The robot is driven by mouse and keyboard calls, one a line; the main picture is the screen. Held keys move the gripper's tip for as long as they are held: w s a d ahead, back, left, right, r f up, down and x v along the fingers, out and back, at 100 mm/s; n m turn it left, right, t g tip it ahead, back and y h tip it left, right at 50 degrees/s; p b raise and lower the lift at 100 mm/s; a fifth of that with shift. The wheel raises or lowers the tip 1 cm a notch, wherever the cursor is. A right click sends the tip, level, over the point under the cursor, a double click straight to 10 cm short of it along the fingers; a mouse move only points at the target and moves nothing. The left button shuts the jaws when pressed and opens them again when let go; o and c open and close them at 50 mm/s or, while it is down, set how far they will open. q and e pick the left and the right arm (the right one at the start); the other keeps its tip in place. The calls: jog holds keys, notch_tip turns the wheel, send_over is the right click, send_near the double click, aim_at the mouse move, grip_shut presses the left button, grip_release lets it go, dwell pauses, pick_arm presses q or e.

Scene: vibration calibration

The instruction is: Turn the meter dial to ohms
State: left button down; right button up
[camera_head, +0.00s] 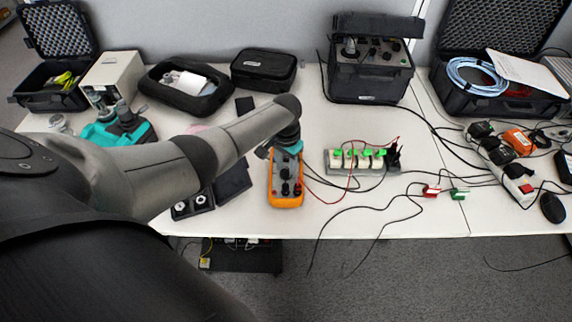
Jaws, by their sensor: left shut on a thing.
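The meter (285,196) is an orange handheld unit with a grey face, lying on the white table near its front edge. Its upper part is partly covered by my left wrist. My left gripper (283,158) is over the meter's upper half, pointing down. It is shut on the meter's dial, though the fingertips and the contact are small and mostly hidden. The dial's setting cannot be read. Test leads (328,201) run from the meter to the right. My right gripper is not in view.
A block with green-topped terminals (360,160) stands right of the meter, with loose black and red wires around it. Dark pads (233,180) lie to the left. A black instrument case (370,78) and a soft black case (263,70) stand behind.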

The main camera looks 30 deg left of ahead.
aim_at(286, 170)
pick_arm(q)
jog(key=shift+m, duration=0.3)
jog(key=shift+c, duration=2.2)
grip_release()
jog(key=shift+r, duration=0.15)
notch_tip(286, 170, up, 15)
jog(key=p, duration=0.4)
jog(key=shift+p, duration=0.4)
